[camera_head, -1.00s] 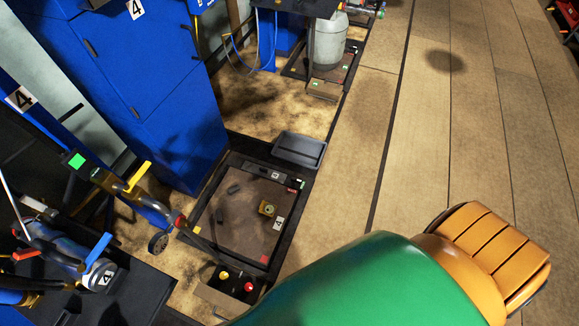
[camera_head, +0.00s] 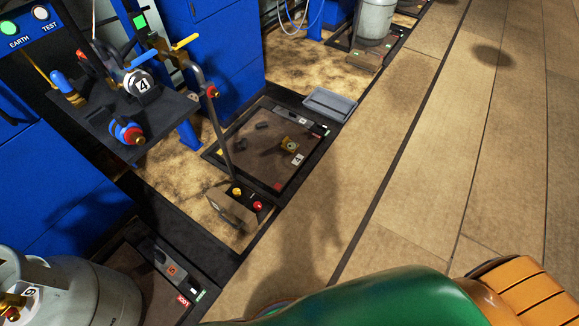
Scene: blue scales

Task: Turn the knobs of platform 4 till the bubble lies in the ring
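Platform 4 (camera_head: 232,147) is a dark square plate in a black floor frame, at the middle of the head view. A white tag with a 4 (camera_head: 298,160) lies on it. Neither gripper is in view. A large green and orange part of my own body fills the bottom right.
A box with yellow and red buttons (camera_head: 238,213) stands at the platform's near edge. A grey tray (camera_head: 330,104) is beyond it. A bench with valves (camera_head: 135,110) is at left. A gas cylinder (camera_head: 85,290) is at bottom left. The floor at right (camera_head: 440,150) is clear.

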